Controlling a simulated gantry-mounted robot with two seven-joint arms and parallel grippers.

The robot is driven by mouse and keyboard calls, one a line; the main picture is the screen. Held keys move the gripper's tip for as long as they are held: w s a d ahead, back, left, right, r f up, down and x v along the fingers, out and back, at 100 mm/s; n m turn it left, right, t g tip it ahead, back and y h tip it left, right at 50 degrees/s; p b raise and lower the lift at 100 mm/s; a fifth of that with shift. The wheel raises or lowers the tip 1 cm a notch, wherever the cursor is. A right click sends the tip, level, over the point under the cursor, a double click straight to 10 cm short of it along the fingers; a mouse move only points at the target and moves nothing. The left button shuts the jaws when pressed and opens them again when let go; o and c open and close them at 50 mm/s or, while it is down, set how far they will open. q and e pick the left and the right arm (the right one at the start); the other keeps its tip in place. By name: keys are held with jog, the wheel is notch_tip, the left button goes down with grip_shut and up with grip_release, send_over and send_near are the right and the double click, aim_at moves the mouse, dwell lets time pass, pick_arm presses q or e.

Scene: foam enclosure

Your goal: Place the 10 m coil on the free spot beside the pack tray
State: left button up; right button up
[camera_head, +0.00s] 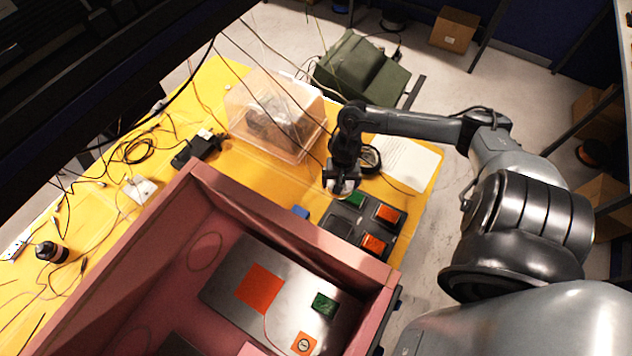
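My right gripper (342,180) points down over the yellow table, just above the dark tray. A pale round thing shows at its fingertips; I cannot tell whether it is held or lies below. A dark ring-shaped coil (371,158) lies just right of the gripper, by a white sheet; no length label is readable. The dark tray (341,221), apparently the pack tray, has several compartments with green and orange pieces. It stands behind the pink foam enclosure's wall. My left gripper is not in view.
The pink foam enclosure (285,236) holds a grey panel (228,270) with an orange square, a green block and an orange tag. A clear box (275,115) stands behind. Cables and a black adapter (197,148) lie at left. The white sheet (408,165) lies at right.

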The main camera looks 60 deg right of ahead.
jog(key=w+f, duration=0.2)
jog(key=w, duration=0.1)
jog(key=w+d+f+b, duration=0.1)
jog(key=w, duration=0.2)
jog(key=w+f, duration=0.2)
jog(key=w, duration=0.1)
jog(key=shift+w+d+f+b, duration=0.1)
jog(key=shift+d+f+b, duration=0.2)
jog(key=shift+b, duration=0.05)
jog(key=shift+f+b, duration=0.35)
jog(key=shift+f, duration=1.65)
jog(key=o, duration=0.8)
jog(key=shift+f, duration=0.1)
jog(key=shift+o, duration=0.2)
